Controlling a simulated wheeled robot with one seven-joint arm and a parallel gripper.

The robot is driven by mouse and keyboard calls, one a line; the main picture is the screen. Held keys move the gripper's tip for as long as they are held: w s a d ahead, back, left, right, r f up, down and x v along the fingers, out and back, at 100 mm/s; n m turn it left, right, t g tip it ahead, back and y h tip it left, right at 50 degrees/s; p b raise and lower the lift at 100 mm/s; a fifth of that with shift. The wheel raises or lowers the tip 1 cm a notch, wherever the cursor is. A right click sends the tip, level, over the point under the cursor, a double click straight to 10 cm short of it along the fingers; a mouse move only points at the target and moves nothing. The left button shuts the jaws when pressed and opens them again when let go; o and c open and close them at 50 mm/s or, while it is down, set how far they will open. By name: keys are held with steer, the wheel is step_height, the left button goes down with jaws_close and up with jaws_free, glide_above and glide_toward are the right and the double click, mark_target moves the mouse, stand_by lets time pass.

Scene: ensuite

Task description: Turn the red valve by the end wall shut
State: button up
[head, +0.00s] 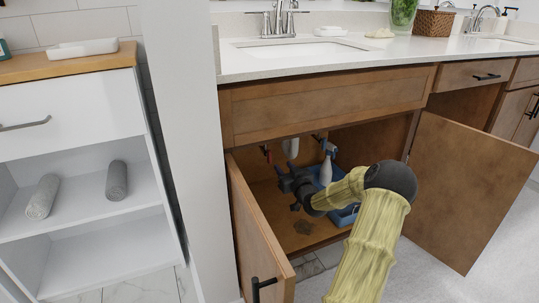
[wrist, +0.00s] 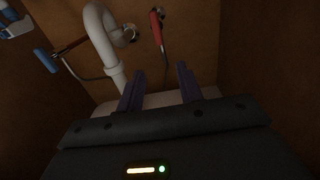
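The red valve (head: 266,153) shows as a small red handle at the left inside the open cabinet under the sink. In the wrist view the red valve (wrist: 157,28) has a long red lever, upright with a slight tilt, and a thin hose hangs below it. My gripper (head: 283,174) is inside the cabinet, partly hidden by my own wrist. In the wrist view my gripper (wrist: 161,78) has its two dark fingers apart with nothing between them. The red lever is beyond the fingertips and apart from them. The valve's body behind the lever is hard to make out.
A white drain pipe (wrist: 103,38) stands left of the red valve, with a blue-handled valve (wrist: 45,60) beyond it. A blue bin (head: 344,215) and a spray bottle (head: 326,168) are beside my arm. The left door (head: 258,232) and right door (head: 466,190) stand open.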

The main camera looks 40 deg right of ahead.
mark_target(271, 152)
steer(key=b+x, duration=0.5)
steer(key=x, duration=0.7)
steer(key=shift+w+a+f+b, duration=0.1)
steer(key=shift+b, duration=0.2)
steer(key=shift+w+b, duration=0.3)
steer(key=shift+w, duration=0.45)
steer(key=shift+d, duration=0.25)
jaws_close()
